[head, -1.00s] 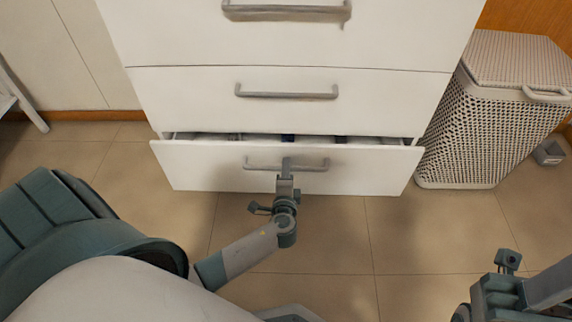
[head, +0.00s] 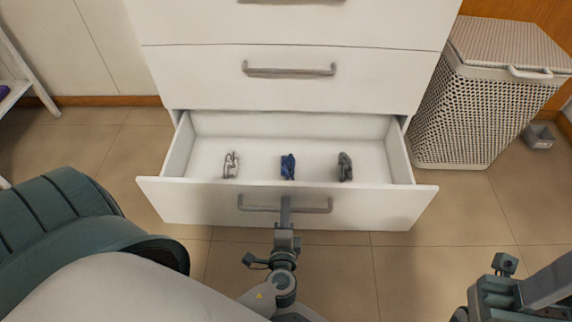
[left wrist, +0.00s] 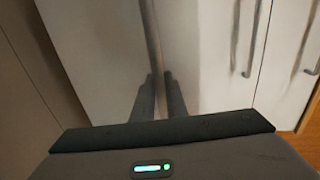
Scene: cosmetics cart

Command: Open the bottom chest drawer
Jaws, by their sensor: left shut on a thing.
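The white bottom drawer (head: 180,201) of the chest stands well out from the chest, and its inside shows. Three small figures stand in it: a light grey one (head: 231,164), a blue one (head: 288,167) and a dark grey one (head: 345,167). My left gripper (head: 285,208) is shut on the grey handle (head: 318,207) at the middle of the drawer front. In the left wrist view its two dark fingers (left wrist: 160,92) are at the handle bar (left wrist: 152,38). Part of my right arm shows at the lower right; its fingers are not in view.
The drawer above (head: 200,78) is shut. A white wicker basket (head: 470,120) with a lid stands to the right of the chest. Tiled floor (head: 480,215) is clear before the basket.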

